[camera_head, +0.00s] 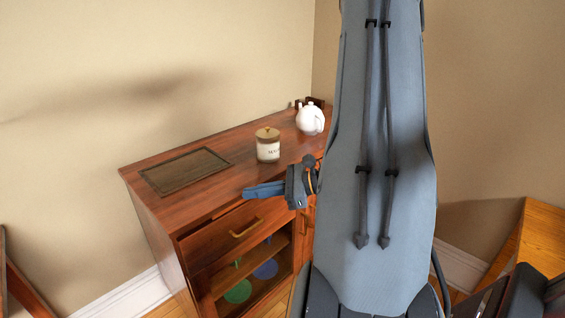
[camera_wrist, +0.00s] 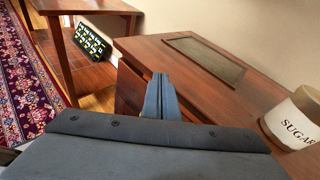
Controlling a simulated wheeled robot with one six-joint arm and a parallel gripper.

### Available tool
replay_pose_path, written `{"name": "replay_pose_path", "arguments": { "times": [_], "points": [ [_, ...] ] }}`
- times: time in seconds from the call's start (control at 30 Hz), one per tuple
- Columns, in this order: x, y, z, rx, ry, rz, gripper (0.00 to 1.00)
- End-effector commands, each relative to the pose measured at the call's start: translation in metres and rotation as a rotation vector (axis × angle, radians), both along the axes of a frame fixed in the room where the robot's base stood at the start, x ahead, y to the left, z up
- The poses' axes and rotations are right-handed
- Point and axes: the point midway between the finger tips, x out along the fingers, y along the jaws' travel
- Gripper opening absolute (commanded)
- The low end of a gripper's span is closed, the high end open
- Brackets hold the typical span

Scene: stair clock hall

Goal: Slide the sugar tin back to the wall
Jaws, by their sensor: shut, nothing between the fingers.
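The sugar tin (camera_head: 268,147) is a white canister with a brown-gold lid, upright on the wooden cabinet top (camera_head: 215,201). In the wrist view the tin (camera_wrist: 296,117) stands at the right edge, partly cut off, with the word SUGAR on it. A gap of bare wood lies between it and the wall. My gripper (camera_head: 248,191) is shut and empty, at the front edge of the cabinet top, in front of the tin and to its left. In the wrist view my gripper (camera_wrist: 161,84) points forward over the cabinet, to the left of the tin and apart from it.
A dark rectangular tray or mat (camera_head: 185,171) lies on the cabinet top at left. A white teapot (camera_head: 310,120) stands right of the tin, with a dark object behind it. The beige wall (camera_head: 190,65) runs behind. A small wooden table (camera_wrist: 85,8) stands beyond the cabinet's left end.

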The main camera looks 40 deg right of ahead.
Motion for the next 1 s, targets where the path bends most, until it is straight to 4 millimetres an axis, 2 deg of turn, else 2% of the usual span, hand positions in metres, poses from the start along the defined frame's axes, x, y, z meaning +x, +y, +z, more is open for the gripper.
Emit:
{"name": "replay_pose_path", "arguments": {
  "times": [0.03, 0.1, 0.2, 0.33, 0.43, 0.57, 1.0],
  "points": [
    [0.001, -0.039, -0.007, 0.061, -0.024, -0.133, 0.0],
    [0.0, -0.089, -0.01, 0.128, -0.069, -0.297, 0.0],
    [-0.009, -0.148, -0.015, 0.193, -0.128, -0.483, 0.0],
    [-0.024, -0.195, -0.019, 0.235, -0.181, -0.629, 0.0],
    [-0.028, -0.21, -0.02, 0.248, -0.199, -0.676, 0.0],
    [-0.018, -0.212, -0.019, 0.249, -0.204, -0.683, 0.0],
    [0.065, -0.203, -0.019, 0.247, -0.202, -0.677, 0.0]
  ]
}}
